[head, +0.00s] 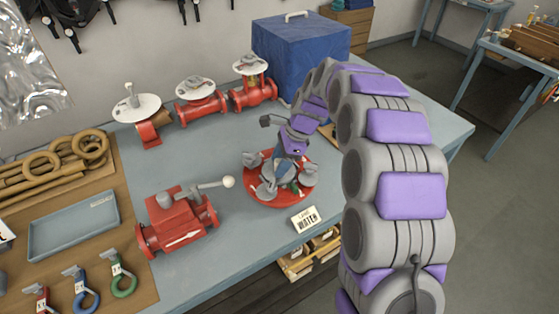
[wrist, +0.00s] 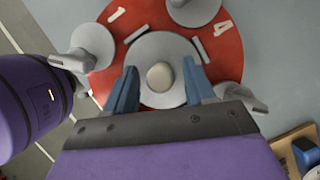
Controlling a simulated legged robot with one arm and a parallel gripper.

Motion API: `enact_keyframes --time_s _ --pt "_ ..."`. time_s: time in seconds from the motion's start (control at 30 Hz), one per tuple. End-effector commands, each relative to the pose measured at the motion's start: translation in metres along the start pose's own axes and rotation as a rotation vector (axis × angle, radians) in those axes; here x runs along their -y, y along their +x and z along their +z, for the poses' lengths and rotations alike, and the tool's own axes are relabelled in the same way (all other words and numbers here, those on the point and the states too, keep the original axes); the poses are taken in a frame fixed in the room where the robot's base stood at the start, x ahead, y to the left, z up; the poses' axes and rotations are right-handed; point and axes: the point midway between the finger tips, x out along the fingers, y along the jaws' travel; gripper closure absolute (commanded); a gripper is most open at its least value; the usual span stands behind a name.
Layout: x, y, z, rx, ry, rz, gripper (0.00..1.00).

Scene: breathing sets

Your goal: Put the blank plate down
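My gripper (head: 283,176) is low over a red round base (head: 262,199) on the workbench. In the wrist view its two blue-grey fingers (wrist: 160,70) stand apart, either side of a pale knob with visible gaps. Other grey fittings (wrist: 93,47) stand around the disc. I cannot pick out a plate that is surely the blank plate, and none shows held between the fingers.
A red valve (head: 180,222) with a white-knobbed lever stands left of the base. Several red valves and a blue box (head: 300,50) are at the back. Left is a tool board with a blue tray (head: 72,226).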

Motion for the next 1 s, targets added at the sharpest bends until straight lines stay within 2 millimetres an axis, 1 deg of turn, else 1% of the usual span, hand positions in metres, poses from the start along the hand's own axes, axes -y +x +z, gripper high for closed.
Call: enact_keyframes --time_s 0.27,0.33,0.47,0.6,0.8,0.9,1.0 --pt "0.0 -0.001 0.001 -0.001 0.0 -0.001 0.46" --pt "0.001 -0.008 0.001 -0.001 0.001 -0.002 0.46" --pt "0.0 -0.03 0.002 -0.001 0.001 -0.002 0.46" --pt "0.002 -0.062 0.002 -0.001 0.0 -0.008 0.46" --pt "0.001 -0.098 0.002 -0.001 0.001 -0.005 0.46" --pt "0.001 -0.111 0.002 -0.001 0.0 -0.002 0.46" --pt "0.001 -0.119 0.002 -0.001 0.0 -0.002 0.46"
